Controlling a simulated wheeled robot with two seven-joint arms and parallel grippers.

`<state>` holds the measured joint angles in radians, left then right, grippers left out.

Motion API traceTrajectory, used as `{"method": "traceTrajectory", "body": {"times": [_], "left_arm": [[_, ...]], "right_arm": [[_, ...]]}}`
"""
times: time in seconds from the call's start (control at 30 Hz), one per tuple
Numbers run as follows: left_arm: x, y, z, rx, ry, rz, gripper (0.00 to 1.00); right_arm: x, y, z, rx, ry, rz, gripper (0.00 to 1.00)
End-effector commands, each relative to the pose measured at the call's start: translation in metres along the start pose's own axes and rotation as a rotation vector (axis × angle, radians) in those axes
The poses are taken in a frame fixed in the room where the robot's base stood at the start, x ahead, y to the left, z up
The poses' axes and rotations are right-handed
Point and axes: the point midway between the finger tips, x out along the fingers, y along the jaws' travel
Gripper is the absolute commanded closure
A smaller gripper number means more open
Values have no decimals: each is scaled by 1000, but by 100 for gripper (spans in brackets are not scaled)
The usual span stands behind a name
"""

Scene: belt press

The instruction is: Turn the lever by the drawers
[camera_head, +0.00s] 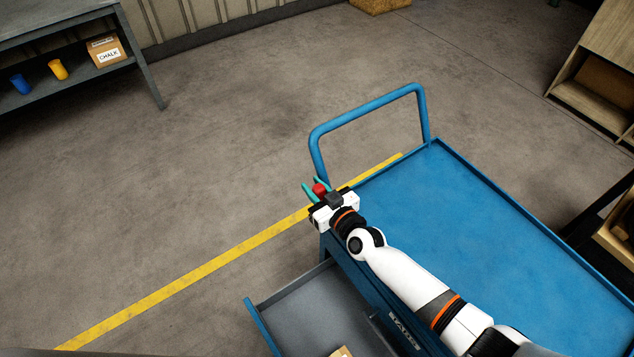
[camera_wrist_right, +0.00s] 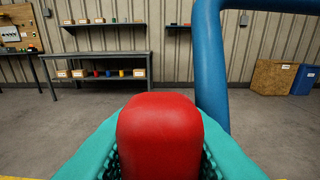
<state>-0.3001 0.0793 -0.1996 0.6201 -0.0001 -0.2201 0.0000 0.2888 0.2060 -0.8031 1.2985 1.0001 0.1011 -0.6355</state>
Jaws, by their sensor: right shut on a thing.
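My right gripper (camera_head: 317,190) is at the near left corner of the blue cart (camera_head: 470,215), beside the foot of its handle. Its teal fingers are shut on a red knob (camera_head: 319,189), which fills the middle of the right wrist view (camera_wrist_right: 160,135). The knob looks like the lever's grip; the rest of the lever is hidden by my gripper and hand. Below my right arm, a grey drawer (camera_head: 300,305) with a blue edge stands pulled out of the cart's side. My left gripper is not in view.
The cart's blue tube handle (camera_head: 365,112) rises just beyond my gripper and shows close by in the right wrist view (camera_wrist_right: 210,70). The cart top is bare. A grey shelf (camera_head: 75,65) stands far left. A yellow line (camera_head: 220,260) crosses the open floor.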

Motion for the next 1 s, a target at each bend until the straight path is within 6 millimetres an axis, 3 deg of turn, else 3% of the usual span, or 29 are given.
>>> {"method": "traceTrajectory", "body": {"times": [0.3,0.33,0.37,0.73,1.0], "left_arm": [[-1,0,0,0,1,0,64],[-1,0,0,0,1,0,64],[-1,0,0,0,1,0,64],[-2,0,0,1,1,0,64],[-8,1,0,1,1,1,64]], "right_arm": [[1,0,-1,0,7,0,100],[1,0,-1,0,7,0,71],[1,0,-1,0,7,0,66],[-5,0,-1,2,8,0,65],[-54,0,-2,2,10,-1,65]]}}
